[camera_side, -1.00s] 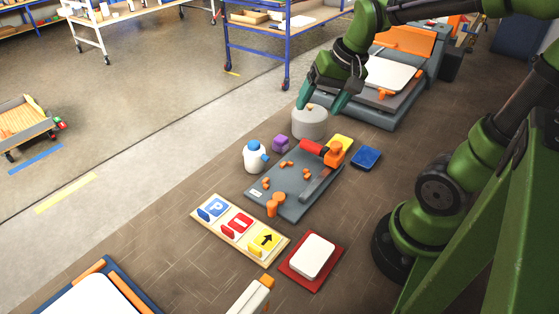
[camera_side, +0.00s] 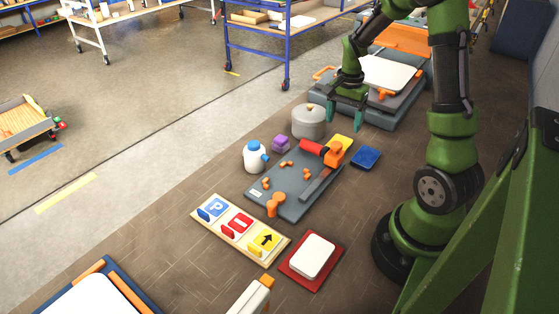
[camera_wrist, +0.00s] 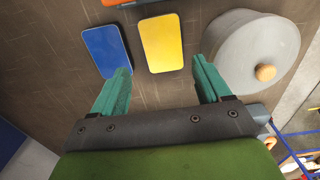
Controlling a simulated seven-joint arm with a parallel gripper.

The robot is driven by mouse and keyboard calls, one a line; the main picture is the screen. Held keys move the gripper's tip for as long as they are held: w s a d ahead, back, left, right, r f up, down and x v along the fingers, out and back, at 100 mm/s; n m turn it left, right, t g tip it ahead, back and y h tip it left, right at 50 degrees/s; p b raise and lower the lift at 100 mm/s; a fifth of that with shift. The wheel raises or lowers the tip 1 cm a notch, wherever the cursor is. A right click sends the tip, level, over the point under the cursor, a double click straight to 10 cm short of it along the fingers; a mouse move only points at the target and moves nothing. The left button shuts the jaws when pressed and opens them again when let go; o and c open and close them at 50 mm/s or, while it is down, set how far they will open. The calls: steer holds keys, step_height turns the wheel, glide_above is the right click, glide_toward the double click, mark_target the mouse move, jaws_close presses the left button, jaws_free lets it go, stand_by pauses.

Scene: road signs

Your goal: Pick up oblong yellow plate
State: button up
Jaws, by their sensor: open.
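The oblong yellow plate (camera_side: 341,142) lies flat on the floor between the blue plate and the grey pot, just behind the grey board in the side view. In the wrist view the yellow plate (camera_wrist: 162,43) shows whole, beyond the gap between my fingertips. My gripper (camera_side: 346,115) hangs above the floor behind the yellow plate, with its green fingers pointing down. In the wrist view my gripper (camera_wrist: 160,80) is open and empty, with nothing between its fingers.
A blue plate (camera_side: 366,157) lies beside the yellow one. A grey lidded pot (camera_side: 309,123) stands close on the other side. A grey board (camera_side: 264,193) holds an orange-and-red tool (camera_side: 331,155). A sign rack (camera_side: 225,232) and a red-based white plate (camera_side: 312,256) lie in front.

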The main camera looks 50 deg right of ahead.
mark_target(339, 139)
step_height(339, 139, down, 8)
steer(key=shift+w+r, duration=0.1)
steer(key=shift+w, duration=0.05)
stand_by(0.3)
